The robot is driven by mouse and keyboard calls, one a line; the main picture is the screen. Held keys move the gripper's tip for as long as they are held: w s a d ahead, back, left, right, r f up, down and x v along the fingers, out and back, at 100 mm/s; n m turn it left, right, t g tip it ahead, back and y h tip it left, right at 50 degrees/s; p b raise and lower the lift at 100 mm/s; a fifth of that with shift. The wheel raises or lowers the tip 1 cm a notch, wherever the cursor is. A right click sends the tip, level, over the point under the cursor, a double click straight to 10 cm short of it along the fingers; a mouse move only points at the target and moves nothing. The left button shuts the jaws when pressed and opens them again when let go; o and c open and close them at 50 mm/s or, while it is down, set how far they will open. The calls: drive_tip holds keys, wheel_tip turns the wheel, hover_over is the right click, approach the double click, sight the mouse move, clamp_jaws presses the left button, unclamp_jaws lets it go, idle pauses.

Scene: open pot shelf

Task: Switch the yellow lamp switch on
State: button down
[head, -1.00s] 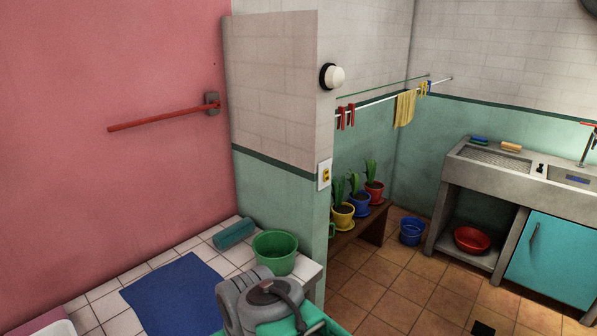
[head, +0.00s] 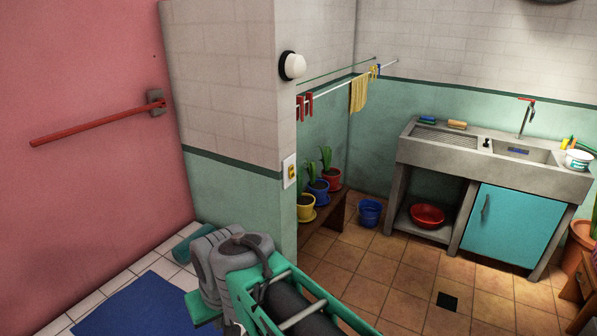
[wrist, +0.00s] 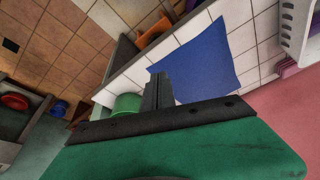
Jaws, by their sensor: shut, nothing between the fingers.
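The yellow lamp switch (head: 291,172) sits on a white plate at the end of the tiled partition wall in the head view. It is too small to tell which way its rocker is set. A round white lamp (head: 293,66) with a dark base is on the wall above it. My gripper (wrist: 158,82) shows in the wrist view as two dark grey fingers pressed together with nothing between them. In the head view my arm is in front and the fingertips cannot be made out.
In the head view, potted plants stand on a bench (head: 322,225) beyond the partition. A red bar (head: 95,125) sticks out at left. Tiled floor (head: 400,270) is open at right.

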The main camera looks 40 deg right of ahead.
sight(292, 172)
drive_tip(key=w+d+r+m+t+p, duration=0.1)
drive_tip(key=w+d+r+m, duration=0.4)
drive_tip(key=w+d+r, duration=0.5)
drive_tip(key=w+d+r+m, duration=0.1)
drive_tip(key=d+r+m, duration=0.1)
drive_tip(key=d, duration=0.7)
drive_tip(key=w+d+r+m+t+h+p, duration=0.1)
drive_tip(key=d+r+m, duration=0.1)
drive_tip(key=d, duration=0.8)
drive_tip(key=w+d+r+m+h, duration=0.1)
drive_tip(key=w+d+r+m, duration=0.1)
drive_tip(key=d, duration=0.8)
wheel_tip(292, 172, up, 2)
drive_tip(key=shift+d+r+m+t+p, duration=0.1)
drive_tip(key=shift+d+m+t+p, duration=0.05)
drive_tip(key=shift+m+t+p, duration=0.3)
drive_tip(key=w+f+p, duration=0.2)
drive_tip(key=w+f, duration=0.6)
drive_tip(key=w, duration=0.1)
drive_tip(key=shift+w+d+f, duration=0.15)
drive_tip(key=shift+d+f, duration=0.15)
drive_tip(key=shift+f, duration=0.05)
